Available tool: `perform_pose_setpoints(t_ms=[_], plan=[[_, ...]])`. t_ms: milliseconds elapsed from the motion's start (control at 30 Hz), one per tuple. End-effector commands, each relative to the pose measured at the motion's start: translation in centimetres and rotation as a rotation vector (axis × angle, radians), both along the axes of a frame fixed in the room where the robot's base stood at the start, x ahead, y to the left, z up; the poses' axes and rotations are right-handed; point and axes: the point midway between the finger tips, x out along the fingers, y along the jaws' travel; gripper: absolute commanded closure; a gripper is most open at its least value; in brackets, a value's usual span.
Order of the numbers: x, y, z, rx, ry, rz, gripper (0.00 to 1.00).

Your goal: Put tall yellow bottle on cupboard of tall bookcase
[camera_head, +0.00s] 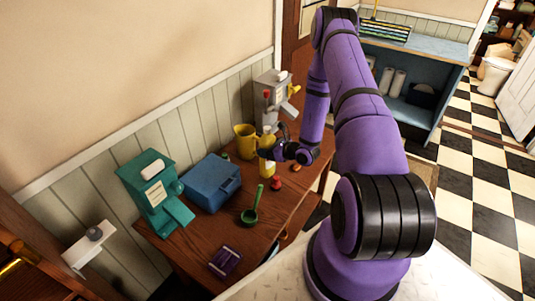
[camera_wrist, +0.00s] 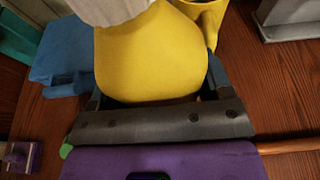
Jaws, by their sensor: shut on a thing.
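The tall yellow bottle (camera_head: 266,144) is at the far part of the wooden table, with my purple arm reaching over to it from the right. My gripper (camera_head: 273,153) is shut around the bottle. In the wrist view the yellow bottle (camera_wrist: 152,55) fills the space between the dark fingers of my gripper (camera_wrist: 155,85), and a whitish part shows at the top edge. The bottle looks upright in the head view. I cannot tell whether its base touches the table. The tall bookcase and its cupboard cannot be made out for certain.
On the table (camera_head: 222,217) are a yellow mug (camera_head: 245,140), a blue box (camera_head: 211,182), a teal machine (camera_head: 155,192), a grey machine (camera_head: 271,97), a green ladle (camera_head: 251,211) and a purple item (camera_head: 226,261). A blue shelf unit (camera_head: 430,48) stands beyond. Checkered floor (camera_head: 475,170) is open at right.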

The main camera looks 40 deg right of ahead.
Motion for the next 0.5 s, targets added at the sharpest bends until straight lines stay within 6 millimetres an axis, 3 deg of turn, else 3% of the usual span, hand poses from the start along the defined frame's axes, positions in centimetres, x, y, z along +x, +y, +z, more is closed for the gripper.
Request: perform_pose_setpoints(t_ms=[200, 500], plan=[[0.0, 0.0, -2.7, 0.002, 0.001, -0.001, 0.61], [0.0, 0.0, -2.9, 0.002, 0.001, -0.001, 0.61]])
